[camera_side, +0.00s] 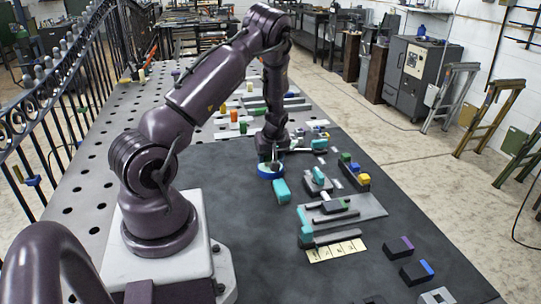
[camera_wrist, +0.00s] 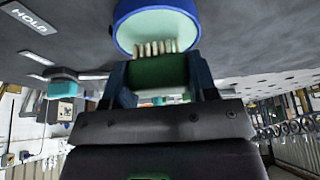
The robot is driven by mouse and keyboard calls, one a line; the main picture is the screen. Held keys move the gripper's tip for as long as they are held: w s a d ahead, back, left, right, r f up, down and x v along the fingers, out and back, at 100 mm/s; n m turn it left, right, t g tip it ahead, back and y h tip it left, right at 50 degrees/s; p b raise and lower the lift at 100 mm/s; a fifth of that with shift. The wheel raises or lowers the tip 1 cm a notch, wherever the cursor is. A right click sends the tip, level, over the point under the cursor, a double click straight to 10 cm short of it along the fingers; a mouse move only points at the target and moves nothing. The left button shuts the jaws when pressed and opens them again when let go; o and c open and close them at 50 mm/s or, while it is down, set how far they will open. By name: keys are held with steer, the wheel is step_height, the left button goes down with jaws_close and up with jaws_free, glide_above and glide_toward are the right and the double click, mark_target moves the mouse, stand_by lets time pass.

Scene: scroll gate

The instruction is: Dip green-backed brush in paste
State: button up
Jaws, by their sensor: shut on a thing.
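The paste pot is a round blue tub (camera_wrist: 130,12) with pale, whitish-green paste (camera_wrist: 155,28) inside; it also shows in the side view (camera_side: 270,173), under my gripper. My gripper (camera_wrist: 160,72) is shut on the green-backed brush (camera_wrist: 158,71), with a finger on each side of its green block. The brush's cream bristles (camera_wrist: 155,48) point into the mouth of the pot and overlap the paste in the wrist view. I cannot tell how deep the bristle tips are. In the side view my gripper (camera_side: 271,158) is right over the pot and hides the brush.
A teal block (camera_side: 282,191) lies close to the pot. A grey plate (camera_side: 345,210) with bars is to the right, with a cream marked strip (camera_side: 336,250) in front. A dark holder with coloured blocks (camera_side: 354,172) stands behind. The dark mat (camera_side: 240,240) is clear at front left.

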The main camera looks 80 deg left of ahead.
steer(key=shift+f, duration=0.6)
stand_by(1.1)
steer(key=shift+r, duration=3.55)
